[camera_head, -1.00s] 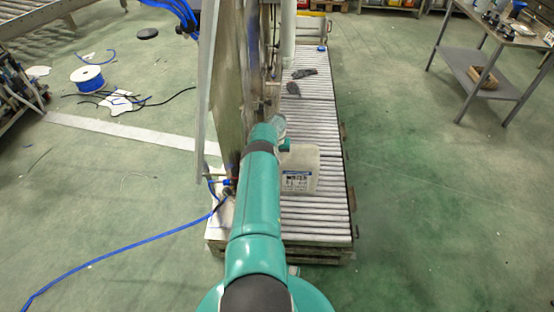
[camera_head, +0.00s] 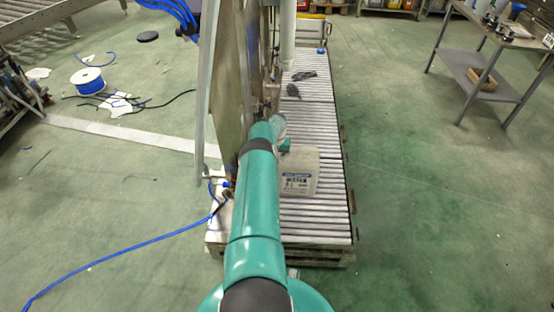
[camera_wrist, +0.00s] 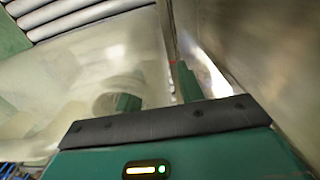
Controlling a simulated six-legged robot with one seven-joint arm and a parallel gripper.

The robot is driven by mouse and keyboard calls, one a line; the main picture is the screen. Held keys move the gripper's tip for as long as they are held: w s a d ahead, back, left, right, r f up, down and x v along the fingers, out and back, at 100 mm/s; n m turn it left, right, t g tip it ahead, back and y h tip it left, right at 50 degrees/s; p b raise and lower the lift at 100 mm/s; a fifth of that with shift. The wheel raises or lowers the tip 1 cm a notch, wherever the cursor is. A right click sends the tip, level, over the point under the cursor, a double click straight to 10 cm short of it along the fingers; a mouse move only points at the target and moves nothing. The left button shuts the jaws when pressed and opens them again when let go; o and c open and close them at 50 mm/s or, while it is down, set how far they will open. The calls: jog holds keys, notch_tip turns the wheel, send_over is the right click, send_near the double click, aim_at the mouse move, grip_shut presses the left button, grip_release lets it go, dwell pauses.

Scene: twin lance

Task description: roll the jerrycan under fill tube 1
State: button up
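The jerrycan (camera_head: 300,182) is a translucent whitish container with a printed label, upright on the roller conveyor (camera_head: 318,220) near its front end. In the wrist view, a large translucent surface with a round neck, apparently the jerrycan (camera_wrist: 50,95), fills the left side. My gripper (camera_wrist: 158,92) has its two green fingers apart, the left one by the round neck and the right one near a metal panel. Whether they touch the jerrycan is unclear. In the head view my arm hides its left edge. A pale vertical tube (camera_head: 288,35) stands farther back; its number is not readable.
A tall metal panel (camera_head: 228,90) stands along the conveyor's left side. Dark items (camera_head: 294,91) lie on the rollers farther back. A blue hose (camera_head: 130,252) crosses the floor at left. A workbench (camera_head: 490,60) stands at right, with clear floor between.

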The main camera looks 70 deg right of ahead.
notch_tip(320, 180, up, 13)
jog(key=shift+f, duration=0.2)
dwell(0.4)
